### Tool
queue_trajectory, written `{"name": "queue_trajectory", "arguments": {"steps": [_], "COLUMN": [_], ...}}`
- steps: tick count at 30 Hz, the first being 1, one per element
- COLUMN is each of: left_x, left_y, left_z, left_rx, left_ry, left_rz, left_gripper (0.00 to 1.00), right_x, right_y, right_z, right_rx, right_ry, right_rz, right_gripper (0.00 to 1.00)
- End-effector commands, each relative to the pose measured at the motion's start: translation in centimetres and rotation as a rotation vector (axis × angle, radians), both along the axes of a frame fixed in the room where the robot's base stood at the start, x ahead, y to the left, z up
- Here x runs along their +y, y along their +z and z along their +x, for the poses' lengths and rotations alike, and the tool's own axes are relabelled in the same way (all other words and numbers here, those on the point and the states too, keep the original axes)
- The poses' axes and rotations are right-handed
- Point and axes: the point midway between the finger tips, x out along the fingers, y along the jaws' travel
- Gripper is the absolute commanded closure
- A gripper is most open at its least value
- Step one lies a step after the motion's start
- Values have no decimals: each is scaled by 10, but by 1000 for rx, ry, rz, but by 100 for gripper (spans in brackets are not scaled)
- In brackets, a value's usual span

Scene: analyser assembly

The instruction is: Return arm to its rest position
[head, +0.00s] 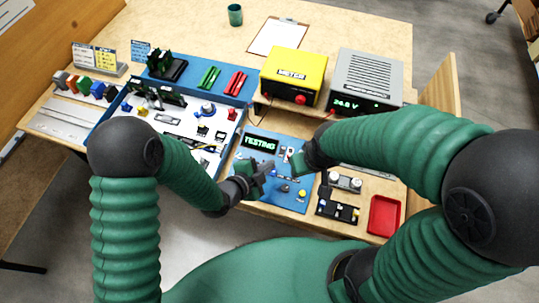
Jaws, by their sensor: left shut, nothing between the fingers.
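My left arm reaches in from the left and its gripper (262,178) is shut and empty, over the left part of the blue analyser board (262,203). My right arm comes in from the right. A display (260,142) on the board reads TESTING. Small coloured parts sit on the board between and below the two grippers. My left forearm hides part of the table's front edge.
A yellow meter box (293,72) and a grey power supply (366,80) reading about 24 V stand behind the board. A white parts tray (205,152) lies left, a red tray (384,214) right. A clipboard (278,36) and green cup (235,15) are at the back.

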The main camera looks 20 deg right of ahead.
Motion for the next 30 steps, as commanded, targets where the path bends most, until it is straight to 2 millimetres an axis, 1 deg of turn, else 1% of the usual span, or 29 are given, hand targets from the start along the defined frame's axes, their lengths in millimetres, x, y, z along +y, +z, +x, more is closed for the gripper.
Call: {"name": "queue_trajectory", "arguments": {"steps": [3,5,7,8,10,11,12,13,14,15,16,17,18,19,21,24,26,30], "left_x": [0,4,21,34,79,103,138,165,190,221,242,260,278,289,305,313,314,313], "left_y": [0,1,5,8,18,23,32,38,45,55,62,68,76,81,90,95,95,95], "left_z": [0,2,11,17,29,32,33,30,24,13,2,-10,-28,-40,-64,-82,-85,-85], "left_rx": [0,8,48,79,187,245,327,392,458,542,605,664,738,789,882,953,964,964], "left_ry": [0,13,73,120,287,381,523,638,753,909,1025,1135,1267,1355,1512,1620,1636,1634], "left_rz": [0,5,24,39,72,83,89,86,78,57,35,10,-27,-55,-109,-149,-154,-151], "left_gripper": [100,100,100,100,100,100,100,100,100,100,100,100,100,100,100,100,100,100], "right_x": [0,0,0,0,0,0,0,0,0,0,0,0,0,0,0,0,0,0], "right_y": [0,0,0,0,0,0,0,0,0,0,0,0,0,0,0,0,0,0], "right_z": [0,0,0,0,0,0,0,0,0,0,0,0,0,0,0,0,0,0], "right_rx": [0,0,0,0,0,0,0,0,0,0,0,0,0,0,0,0,0,0], "right_ry": [0,0,0,0,0,0,0,0,0,0,0,0,0,0,0,0,0,0], "right_rz": [0,0,0,0,0,0,0,0,0,0,0,0,0,0,0,0,0,0], "right_gripper": [54,54,54,54,54,54,54,54,54,54,54,54,54,54,54,54,54,54]}}
